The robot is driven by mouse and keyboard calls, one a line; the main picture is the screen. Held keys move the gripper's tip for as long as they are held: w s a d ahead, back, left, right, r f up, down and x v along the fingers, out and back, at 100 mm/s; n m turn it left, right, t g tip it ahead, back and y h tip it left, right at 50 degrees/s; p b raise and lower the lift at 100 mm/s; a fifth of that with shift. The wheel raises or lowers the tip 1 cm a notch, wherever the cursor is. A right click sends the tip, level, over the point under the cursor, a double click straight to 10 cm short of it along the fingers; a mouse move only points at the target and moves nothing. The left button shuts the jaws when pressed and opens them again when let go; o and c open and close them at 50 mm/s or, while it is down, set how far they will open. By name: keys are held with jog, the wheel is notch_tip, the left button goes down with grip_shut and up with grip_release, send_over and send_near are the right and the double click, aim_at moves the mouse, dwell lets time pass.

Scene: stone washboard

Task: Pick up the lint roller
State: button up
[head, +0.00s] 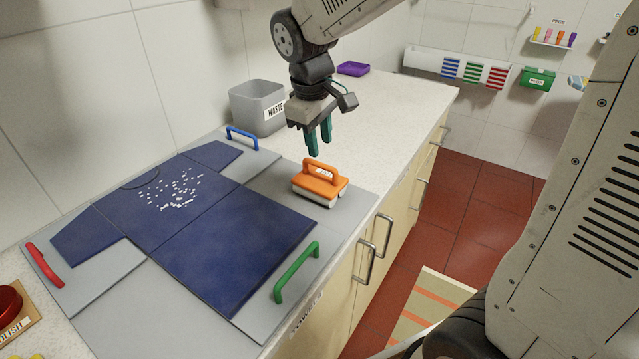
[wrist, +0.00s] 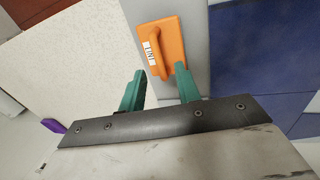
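The lint roller (head: 320,184) has an orange body with an arched orange handle and a pale underside. It sits on the grey board near its right edge, next to the dark blue shirt shape. In the wrist view the lint roller (wrist: 172,48) lies ahead of the fingertips, with a small white label on it. My gripper (head: 320,150) hangs above the lint roller with its green fingers pointing down. The fingers are apart with nothing between them, and they also show in the wrist view (wrist: 160,80). The fingers look clear of the handle.
The grey folding board (head: 110,308) has red (head: 44,265), blue (head: 242,137) and green (head: 297,272) handles. White lint bits (head: 172,190) lie on the shirt (head: 235,245). A grey waste bin (head: 258,105) and a purple tray (head: 353,69) stand behind.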

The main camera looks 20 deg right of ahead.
aim_at(322, 164)
jog(key=f, duration=0.2)
jog(key=w+d+f, duration=0.1)
jog(key=f, duration=0.5)
jog(key=shift+w+d+f, duration=0.2)
jog(key=shift+w+d, duration=0.05)
jog(key=shift+w, duration=0.05)
grip_shut()
